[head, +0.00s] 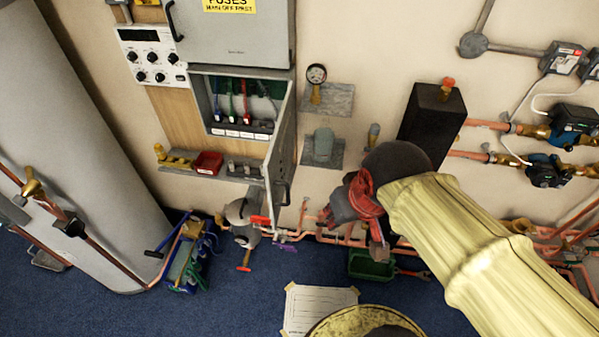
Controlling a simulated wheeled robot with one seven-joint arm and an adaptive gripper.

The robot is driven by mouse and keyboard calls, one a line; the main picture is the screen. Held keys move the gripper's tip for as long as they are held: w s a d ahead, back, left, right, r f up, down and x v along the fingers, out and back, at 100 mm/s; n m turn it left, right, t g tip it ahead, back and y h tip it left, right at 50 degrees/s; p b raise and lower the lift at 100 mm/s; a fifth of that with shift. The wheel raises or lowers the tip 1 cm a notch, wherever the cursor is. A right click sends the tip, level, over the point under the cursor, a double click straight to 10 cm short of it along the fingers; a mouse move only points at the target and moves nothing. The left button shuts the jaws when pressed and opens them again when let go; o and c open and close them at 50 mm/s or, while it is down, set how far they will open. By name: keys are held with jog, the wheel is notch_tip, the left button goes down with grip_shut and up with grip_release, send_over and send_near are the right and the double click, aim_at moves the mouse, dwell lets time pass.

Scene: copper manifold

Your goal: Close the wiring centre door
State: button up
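The wiring centre (205,100) is a grey wall box below the fuse cabinet. Coloured wires and a row of white labelled terminals show inside it. Its grey door (284,145) is swung out from the right side and stands wide open, seen nearly edge-on, with a dark handle on its right face. My arm in a pale yellow sleeve comes in from the lower right. My gripper (347,208), dark grey with red wrapping around it, is to the right of the door and lower in the picture, apart from it. Its fingertips are not clear.
A grey shelf (218,172) with a red tray and fittings is below the box. A gauge (316,75) and a black box (432,125) are on the wall to the right. Copper pipes run low along the wall. A large grey cylinder (85,140) stands left. Paper lies on blue carpet.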

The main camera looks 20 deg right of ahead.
jog(key=w+d+r+m+g+y+p, duration=0.1)
jog(key=w+d+r+m+g+p, duration=0.1)
jog(key=p, duration=0.6)
jog(key=shift+w+d+r+m+g+p, duration=0.35)
jog(key=shift+r+m+g+p, duration=0.05)
jog(key=shift+m+g, duration=0.1)
grip_shut()
jog(key=w+d+f+m+y+p, duration=0.2)
jog(key=w+f+m+y+p, duration=0.2)
jog(key=w+m+p, duration=1.05)
jog(key=s+a+f+m+b, duration=0.1)
jog(key=a+f+m+b, duration=0.1)
jog(key=a+f, duration=0.5)
jog(key=shift+f+m+h+b, duration=0.35)
jog(key=shift+f+m, duration=0.2)
jog(key=shift+f, duration=0.4)
